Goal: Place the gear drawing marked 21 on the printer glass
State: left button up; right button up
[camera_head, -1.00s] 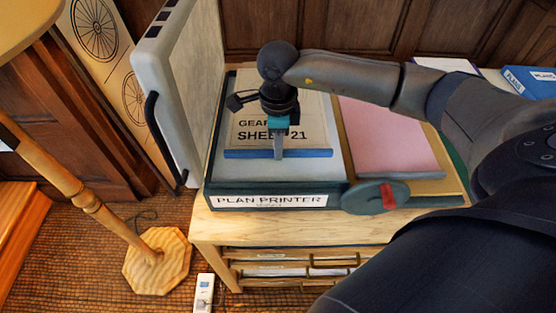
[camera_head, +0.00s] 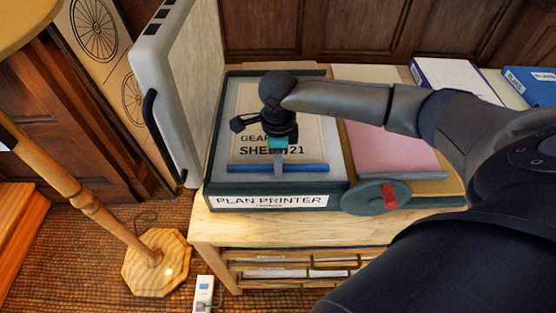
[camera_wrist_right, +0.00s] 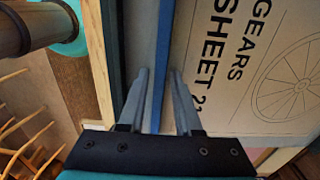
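The gear drawing (camera_head: 310,140), a tan sheet lettered GEARS SHEET 21 with a blue bar (camera_head: 310,168) along its near edge, lies over the glass (camera_head: 300,180) of the plan printer (camera_head: 268,202). It looks flat on the glass, inside the dark frame. The printer's lid (camera_head: 182,90) stands raised on the left. My right gripper (camera_head: 279,172) points down at the bar's middle. In the right wrist view its fingers (camera_wrist_right: 160,72) straddle the blue bar, with a gap on each side. The arm and wrist hide part of the sheet. My left gripper is out of view.
A pink pad (camera_head: 390,150) and a green wheel with a red handle (camera_head: 376,197) are right of the printer. A wooden post with an octagonal foot (camera_head: 157,262) is at the left. Drawers are below.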

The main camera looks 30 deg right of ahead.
jog(key=shift+o, duration=0.9)
jog(key=shift+r, duration=0.15)
notch_tip(320, 180, up, 12)
jog(key=p, duration=0.1)
